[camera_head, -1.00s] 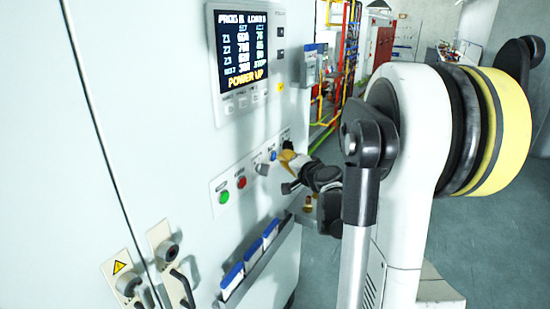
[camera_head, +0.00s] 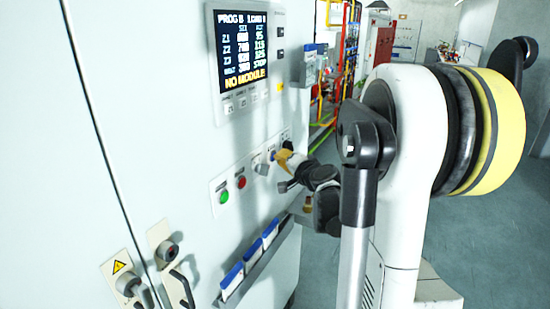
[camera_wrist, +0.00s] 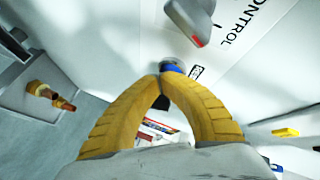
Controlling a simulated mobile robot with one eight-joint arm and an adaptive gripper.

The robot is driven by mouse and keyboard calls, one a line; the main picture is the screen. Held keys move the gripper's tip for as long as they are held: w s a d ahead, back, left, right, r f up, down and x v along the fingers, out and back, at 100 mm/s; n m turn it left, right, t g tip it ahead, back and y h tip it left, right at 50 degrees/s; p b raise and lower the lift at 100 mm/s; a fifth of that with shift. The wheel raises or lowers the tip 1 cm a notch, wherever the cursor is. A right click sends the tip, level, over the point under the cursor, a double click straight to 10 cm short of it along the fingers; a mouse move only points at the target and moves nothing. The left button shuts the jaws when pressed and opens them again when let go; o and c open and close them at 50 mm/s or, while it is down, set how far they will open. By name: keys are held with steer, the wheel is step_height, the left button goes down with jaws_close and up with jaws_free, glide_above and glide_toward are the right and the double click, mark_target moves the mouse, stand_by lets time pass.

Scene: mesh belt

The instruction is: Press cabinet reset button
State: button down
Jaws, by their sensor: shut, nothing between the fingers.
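The blue reset button (camera_wrist: 172,67) sits on the white cabinet front, beside a partly hidden label that starts "RE". My gripper (camera_wrist: 160,80) is shut and empty. Its yellow fingertips meet right at the blue button and overlap its near edge in the wrist view. They look touching or nearly so; I cannot tell whether the button is pushed in. In the head view my gripper (camera_head: 281,156) is at the button row, with only a sliver of blue visible at its tip. The cabinet screen (camera_head: 243,50) reads "NO MODULE!" in yellow at the bottom.
A grey selector knob (camera_wrist: 192,18) with a red mark stands out close to the fingertips. A green button (camera_head: 223,197) and a red button (camera_head: 240,182) lie farther left. Below is a rack (camera_head: 250,264) with blue-topped items. Handles (camera_head: 182,288) stick out at lower left.

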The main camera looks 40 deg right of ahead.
stand_by(0.3)
steer(key=shift+s+d, duration=0.3)
steer(key=shift+s, duration=0.5)
steer(key=s, duration=0.1)
steer(key=s+d, duration=0.1)
steer(key=s, duration=0.1)
steer(key=s+d, duration=0.1)
steer(key=shift+s, duration=0.3)
stand_by(0.6)
